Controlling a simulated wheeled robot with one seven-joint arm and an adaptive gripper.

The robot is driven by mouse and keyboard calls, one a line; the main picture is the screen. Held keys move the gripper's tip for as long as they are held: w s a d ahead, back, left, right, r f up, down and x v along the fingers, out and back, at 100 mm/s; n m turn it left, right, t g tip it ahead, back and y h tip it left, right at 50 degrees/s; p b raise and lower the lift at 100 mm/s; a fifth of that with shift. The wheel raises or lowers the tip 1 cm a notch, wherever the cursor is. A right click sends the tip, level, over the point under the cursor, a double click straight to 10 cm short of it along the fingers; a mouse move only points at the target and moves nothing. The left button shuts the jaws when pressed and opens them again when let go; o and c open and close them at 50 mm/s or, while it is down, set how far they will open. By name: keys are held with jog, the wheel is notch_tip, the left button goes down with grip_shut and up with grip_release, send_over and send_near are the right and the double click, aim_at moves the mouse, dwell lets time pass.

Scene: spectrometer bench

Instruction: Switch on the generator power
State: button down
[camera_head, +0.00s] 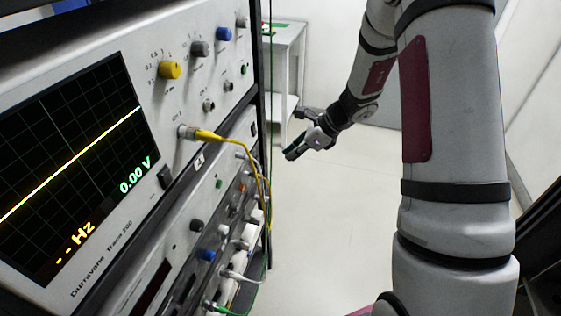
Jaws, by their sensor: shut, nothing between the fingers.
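The oscilloscope (150,205), marked Durravane Trace 200, fills the upper left, its screen showing a flat yellow line, "0.00 V" and "-- Hz". Below it in the rack is a second unit (175,248) with knobs and sockets, seemingly the generator; its labels are too small to read. I cannot tell which control is its power switch. My gripper (289,156) is shut and empty, in the air to the right of the rack, apart from both panels. It points down and left.
A yellow cable (240,142) runs from the oscilloscope's socket down to the lower unit. White and green leads (244,277) hang at the lower front. A grey table (285,42) stands behind. The floor right of the rack is clear.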

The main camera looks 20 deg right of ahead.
jog(key=v, duration=0.3)
jog(key=shift+s+d+r, duration=0.15)
jog(key=shift+r, duration=0.15)
jog(key=f+b, duration=0.1)
jog(key=b, duration=1.1)
jog(key=shift+d+f, duration=0.25)
jog(key=shift+s, duration=0.15)
